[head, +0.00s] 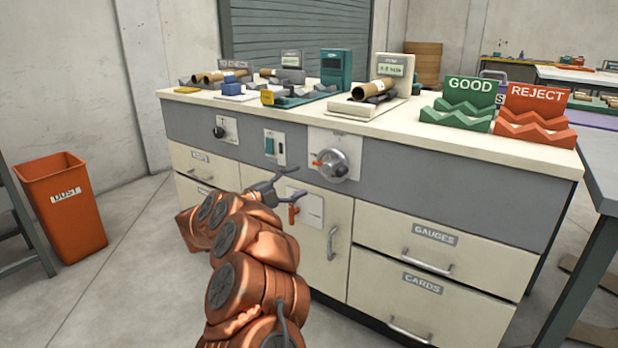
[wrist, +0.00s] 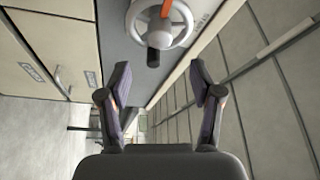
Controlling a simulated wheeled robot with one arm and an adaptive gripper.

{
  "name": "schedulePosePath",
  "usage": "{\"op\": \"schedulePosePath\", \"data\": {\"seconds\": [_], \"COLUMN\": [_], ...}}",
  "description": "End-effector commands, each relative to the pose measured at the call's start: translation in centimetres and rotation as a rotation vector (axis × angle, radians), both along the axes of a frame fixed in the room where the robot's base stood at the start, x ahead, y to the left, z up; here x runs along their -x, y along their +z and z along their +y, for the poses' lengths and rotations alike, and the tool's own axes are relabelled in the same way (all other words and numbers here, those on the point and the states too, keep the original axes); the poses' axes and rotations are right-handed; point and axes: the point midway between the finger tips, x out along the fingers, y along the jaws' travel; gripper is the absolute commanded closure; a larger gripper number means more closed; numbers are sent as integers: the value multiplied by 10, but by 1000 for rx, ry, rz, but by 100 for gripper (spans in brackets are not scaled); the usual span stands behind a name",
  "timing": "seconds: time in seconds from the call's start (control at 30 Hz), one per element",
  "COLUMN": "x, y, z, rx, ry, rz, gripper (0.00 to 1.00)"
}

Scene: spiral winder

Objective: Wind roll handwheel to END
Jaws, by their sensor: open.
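The roll handwheel (head: 333,165) is a round grey wheel on a pale plate on the bench front, with an orange mark at its left. In the wrist view the handwheel (wrist: 166,22) is at the top centre, with a dark knob hanging toward me and an orange part on its face. My gripper (head: 284,178) is open and empty, to the left of and a little below the handwheel in the head view. In the wrist view the open fingers of my gripper (wrist: 160,85) point toward the wheel, apart from it.
A dark knob (head: 220,132) and a green switch (head: 269,146) are left of the wheel. An orange-handled lever (head: 294,211) is just below my gripper. Cabinet handle (head: 333,242) and drawers are below. An orange DUST bin (head: 66,203) stands left on open floor.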

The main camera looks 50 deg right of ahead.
Motion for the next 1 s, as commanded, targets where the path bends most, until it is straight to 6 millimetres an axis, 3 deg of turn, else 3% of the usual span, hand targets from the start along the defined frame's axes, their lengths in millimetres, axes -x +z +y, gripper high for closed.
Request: {"op": "schedulePosePath", "data": {"seconds": [0.23, 1.0], "x": [-6, -5], "y": [-3, -3], "z": [16, 17], "rx": [-2, -1], "ry": [2, 1], "rz": [0, 0], "gripper": [35, 35]}}
